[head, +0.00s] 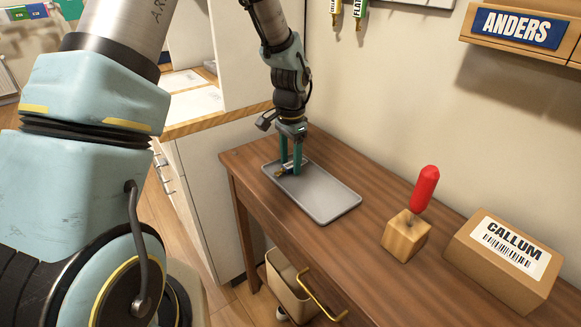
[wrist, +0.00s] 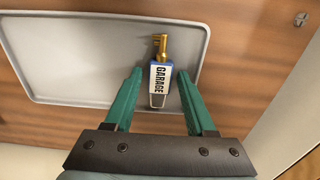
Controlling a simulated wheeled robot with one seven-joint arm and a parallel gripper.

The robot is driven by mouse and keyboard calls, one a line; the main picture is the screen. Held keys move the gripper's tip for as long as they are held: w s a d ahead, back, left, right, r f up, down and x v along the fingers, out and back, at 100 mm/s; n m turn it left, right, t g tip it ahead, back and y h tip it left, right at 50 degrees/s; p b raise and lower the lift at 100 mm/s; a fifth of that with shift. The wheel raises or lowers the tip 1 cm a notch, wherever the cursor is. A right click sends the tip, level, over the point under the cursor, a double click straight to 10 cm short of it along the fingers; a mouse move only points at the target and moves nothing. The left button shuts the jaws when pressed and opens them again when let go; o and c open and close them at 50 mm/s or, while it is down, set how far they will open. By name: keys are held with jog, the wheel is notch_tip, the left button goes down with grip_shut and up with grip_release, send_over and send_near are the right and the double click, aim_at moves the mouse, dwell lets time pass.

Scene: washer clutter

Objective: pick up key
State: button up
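The key (wrist: 161,46) is brass, with a blue and white tag (wrist: 160,77) marked GARAGE. It lies on the grey tray (wrist: 60,60), near one edge, in the wrist view. In the head view the key (head: 281,173) shows small at the tray's (head: 322,198) left end, partly hidden by the fingers. My gripper (wrist: 160,73) has two green fingers spread apart, one on each side of the tag, with gaps between. My gripper (head: 291,171) points down over the tray in the head view. I cannot tell its exact height above the tray.
The tray is on a brown wooden table (head: 295,245). To its right stand a wooden block (head: 405,238) with a red-handled tool (head: 425,188) and a box (head: 505,262) labelled CALLUM. A beige bin (head: 285,283) sits below. A wall shelf (head: 520,35) reads ANDERS.

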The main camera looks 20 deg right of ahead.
grip_shut()
dwell(0.4)
